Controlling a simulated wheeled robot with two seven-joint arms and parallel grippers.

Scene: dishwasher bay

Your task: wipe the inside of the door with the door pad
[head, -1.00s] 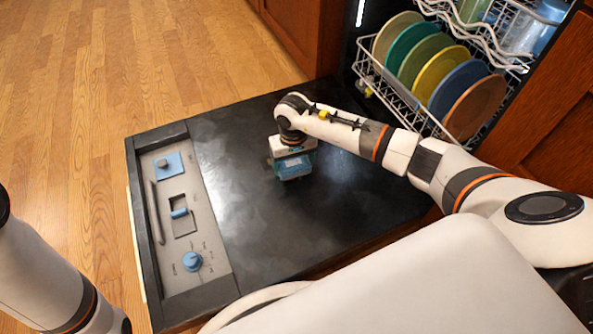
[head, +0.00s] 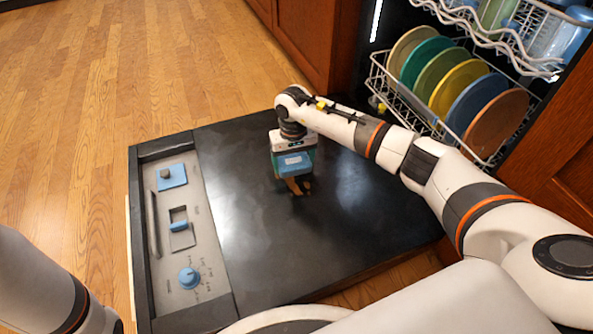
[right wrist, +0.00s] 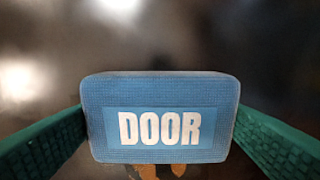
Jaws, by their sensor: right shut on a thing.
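The open dishwasher door (head: 245,225) lies flat, its dark inner face up. My right gripper (head: 292,166) is over its far middle part, pointing down, shut on the blue door pad (head: 292,163). In the right wrist view the pad (right wrist: 160,95) reads "DOOR" and sits between the green fingers. An orange-brown patch (head: 298,187) shows just below the pad; brown spots also show under its lower edge in the wrist view. I cannot tell whether the pad touches the door. My left arm shows at the lower left, but its gripper is out of view.
A control panel (head: 184,235) with a blue knob (head: 189,277) and a latch runs along the door's left edge. A lower rack (head: 395,95) with several coloured plates stands at the right, under an upper rack (head: 500,38). Wooden cabinets (head: 305,45) flank the bay.

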